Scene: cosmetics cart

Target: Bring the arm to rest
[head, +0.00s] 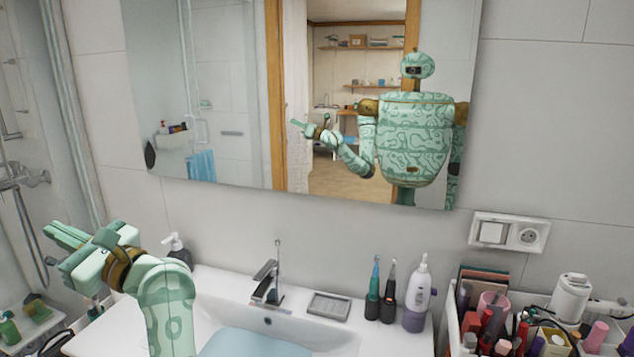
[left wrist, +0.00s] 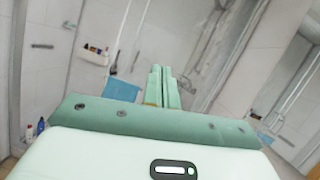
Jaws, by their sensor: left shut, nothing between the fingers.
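My left gripper (head: 62,236) is raised at the left of the head view, in front of the shower area and above the left end of the washbasin counter. Its green fingers point left and away from the counter. In the left wrist view the two fingers (left wrist: 161,88) lie side by side, closed, with nothing between them. My left forearm comes up from the bottom of the head view. My right gripper is not seen directly.
A washbasin (head: 254,312) with a faucet (head: 268,282) lies ahead. A soap dispenser (head: 176,247) stands behind my left wrist. Toothbrushes (head: 375,290) stand to the right. A cosmetics cart (head: 450,320) full of items is at far right. A mirror (head: 232,110) hangs above, reflecting me.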

